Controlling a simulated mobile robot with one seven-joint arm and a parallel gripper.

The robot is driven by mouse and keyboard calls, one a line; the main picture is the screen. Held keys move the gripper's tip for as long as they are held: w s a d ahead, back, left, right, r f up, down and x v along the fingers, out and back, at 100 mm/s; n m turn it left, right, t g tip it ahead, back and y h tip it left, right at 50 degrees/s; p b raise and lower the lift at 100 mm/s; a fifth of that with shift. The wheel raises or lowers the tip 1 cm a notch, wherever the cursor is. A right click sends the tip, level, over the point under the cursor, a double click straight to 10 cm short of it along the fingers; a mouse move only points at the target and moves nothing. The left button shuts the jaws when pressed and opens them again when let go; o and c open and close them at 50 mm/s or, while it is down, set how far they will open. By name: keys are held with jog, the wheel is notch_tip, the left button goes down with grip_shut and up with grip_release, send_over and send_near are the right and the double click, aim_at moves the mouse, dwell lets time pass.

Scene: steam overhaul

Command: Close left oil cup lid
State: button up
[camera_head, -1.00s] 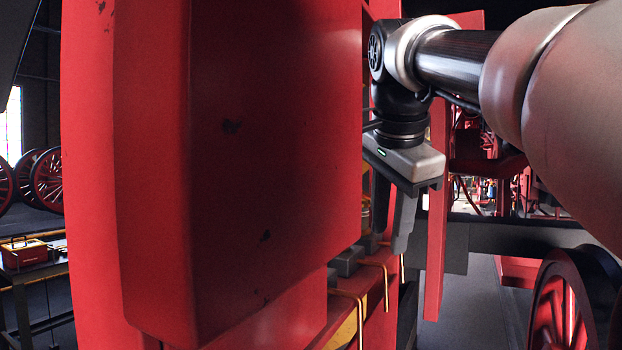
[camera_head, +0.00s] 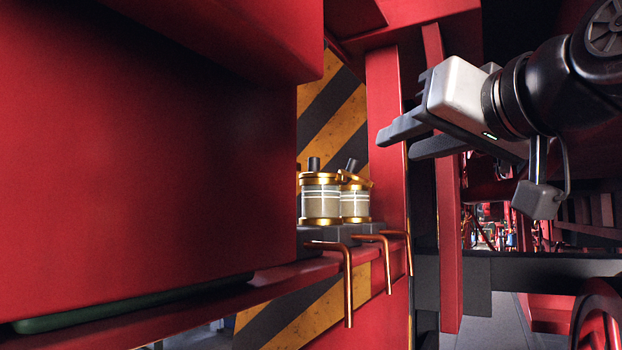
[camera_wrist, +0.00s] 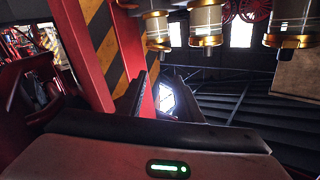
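Two glass oil cups with brass rims stand side by side on a dark ledge in the head view. The nearer cup (camera_head: 320,203) has a brass lid (camera_head: 320,179) that looks level, with a dark knob. The cup behind it (camera_head: 355,205) is partly hidden, and its lid (camera_head: 356,179) is tilted. Three cups show along the top of the wrist view, inverted: one at left (camera_wrist: 157,28), one in the middle (camera_wrist: 206,20) and one at right (camera_wrist: 286,18). I cannot tell which is the left one. My gripper (camera_head: 394,146) is open and empty, up and right of the cups.
A large red block (camera_head: 150,170) fills the left of the head view. Copper pipes (camera_head: 347,285) hang from the ledge. A striped panel (camera_head: 335,105) is behind the cups.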

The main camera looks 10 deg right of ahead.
aim_at(354, 161)
jog(key=p+x, duration=0.1)
jog(key=x, duration=1.5)
jog(key=shift+w, duration=0.3)
grip_shut()
jog(key=p, duration=0.1)
jog(key=g+p, duration=0.1)
jog(key=p, duration=0.1)
jog(key=shift+w+a+r+n+h, duration=0.2)
jog(key=shift+r+n+h, duration=0.1)
jog(key=shift+n, duration=0.1)
jog(key=shift+w+a+f+n+g+p, duration=0.1)
jog(key=shift+f+n+g+p, duration=0.15)
jog(key=shift+p, duration=0.5)
jog(key=shift+w+a+f+n+g+h+p, duration=0.2)
jog(key=shift+f+n+g+h+p, duration=0.25)
jog(key=shift+n+g+p, duration=0.35)
jog(key=shift+a+f, duration=0.15)
jog(key=shift+f, duration=0.25)
